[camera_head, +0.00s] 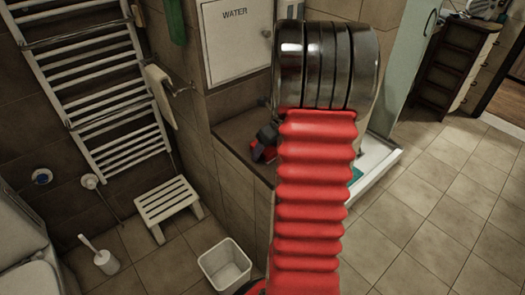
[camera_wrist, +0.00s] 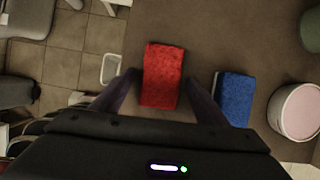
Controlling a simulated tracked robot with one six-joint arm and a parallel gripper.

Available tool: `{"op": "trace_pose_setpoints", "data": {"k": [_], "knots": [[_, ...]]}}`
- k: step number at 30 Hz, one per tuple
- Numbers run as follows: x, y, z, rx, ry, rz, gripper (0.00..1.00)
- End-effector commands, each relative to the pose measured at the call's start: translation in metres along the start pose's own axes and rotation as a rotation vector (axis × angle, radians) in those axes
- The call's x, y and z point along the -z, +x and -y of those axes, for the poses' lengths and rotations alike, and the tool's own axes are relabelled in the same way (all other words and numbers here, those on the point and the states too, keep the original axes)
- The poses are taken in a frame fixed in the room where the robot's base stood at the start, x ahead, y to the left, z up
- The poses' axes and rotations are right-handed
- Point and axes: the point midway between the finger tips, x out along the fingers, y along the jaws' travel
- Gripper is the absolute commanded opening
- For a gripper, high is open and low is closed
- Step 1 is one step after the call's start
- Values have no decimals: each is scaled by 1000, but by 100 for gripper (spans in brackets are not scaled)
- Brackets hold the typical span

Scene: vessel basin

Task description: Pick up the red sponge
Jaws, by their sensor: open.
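The red sponge (camera_wrist: 162,72) lies on a brown ledge (camera_wrist: 215,35) in the wrist view, its long side running away from me. My gripper (camera_wrist: 163,80) is open, with one dark finger on each side of the sponge's near part. Whether the fingers touch it, and how high they are above the ledge, I cannot tell. In the head view my red ribbed arm hides most of the ledge. Part of my gripper (camera_head: 267,136) shows left of the arm over the ledge, with something red close by that I cannot clearly make out.
A blue sponge (camera_wrist: 235,98) lies right of the red one, close to my right finger. A round pinkish container (camera_wrist: 297,110) and a green object (camera_wrist: 311,30) stand farther right. A white bin (camera_head: 224,266) and a stool (camera_head: 168,205) stand on the floor below the ledge.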

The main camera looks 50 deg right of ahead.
Motion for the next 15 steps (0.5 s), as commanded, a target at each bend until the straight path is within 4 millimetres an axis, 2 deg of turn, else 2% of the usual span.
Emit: {"op": "trace_pose_setpoints", "data": {"k": [15], "knots": [[0, 1, 0, 0, -1, -1, 67]]}}
